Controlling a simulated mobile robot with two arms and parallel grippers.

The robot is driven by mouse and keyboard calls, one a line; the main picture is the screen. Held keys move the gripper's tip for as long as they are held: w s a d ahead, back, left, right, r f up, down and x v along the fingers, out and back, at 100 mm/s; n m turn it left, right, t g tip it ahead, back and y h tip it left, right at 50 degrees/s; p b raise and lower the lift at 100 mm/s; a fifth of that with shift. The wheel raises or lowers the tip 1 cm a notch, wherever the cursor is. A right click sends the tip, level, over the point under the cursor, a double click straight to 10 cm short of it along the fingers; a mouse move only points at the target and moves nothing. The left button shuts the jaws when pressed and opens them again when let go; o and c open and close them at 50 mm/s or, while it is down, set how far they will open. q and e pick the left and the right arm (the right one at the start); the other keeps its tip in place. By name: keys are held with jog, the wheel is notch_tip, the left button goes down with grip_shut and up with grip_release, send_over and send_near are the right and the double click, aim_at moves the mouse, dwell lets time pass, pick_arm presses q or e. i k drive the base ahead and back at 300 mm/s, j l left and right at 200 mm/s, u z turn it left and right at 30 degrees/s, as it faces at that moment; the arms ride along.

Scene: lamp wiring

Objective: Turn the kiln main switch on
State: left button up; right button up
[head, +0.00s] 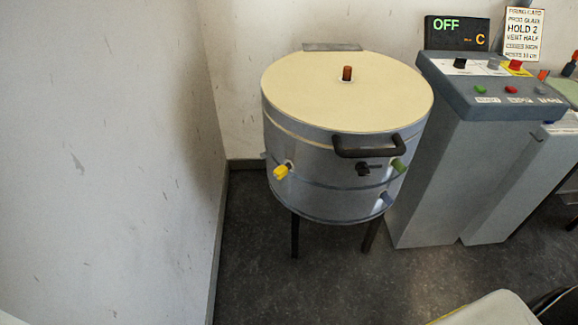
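The kiln (330,170) is a round grey drum on legs with a closed cream lid (310,95). To its right stands a grey control box (485,85). Its sloped top has a black knob (460,63) on a white plate, a grey knob (493,64) and a red knob on a yellow plate (516,66). The small labels are too small to read, so I cannot tell for sure which is the main switch. The display (457,33) behind reads "OFF" in green and "-- C" in orange. Neither of my grippers is in view.
A firing card (524,34) stands beside the display. Green and red buttons (481,90) sit on the box's front slope. The kiln has a dark lid handle (368,148) and a yellow plug (281,172). A wall (100,150) fills the left; the floor before the kiln is clear.

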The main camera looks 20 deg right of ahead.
aim_at(515, 64)
jog(key=z, duration=1.75)
jog(key=u, duration=0.4)
jog(key=i+l+u, duration=0.25)
jog(key=l+u, duration=0.25)
jog(key=i+l+u, duration=0.25)
jog(key=l, duration=0.15)
jog(key=l+u, duration=0.3)
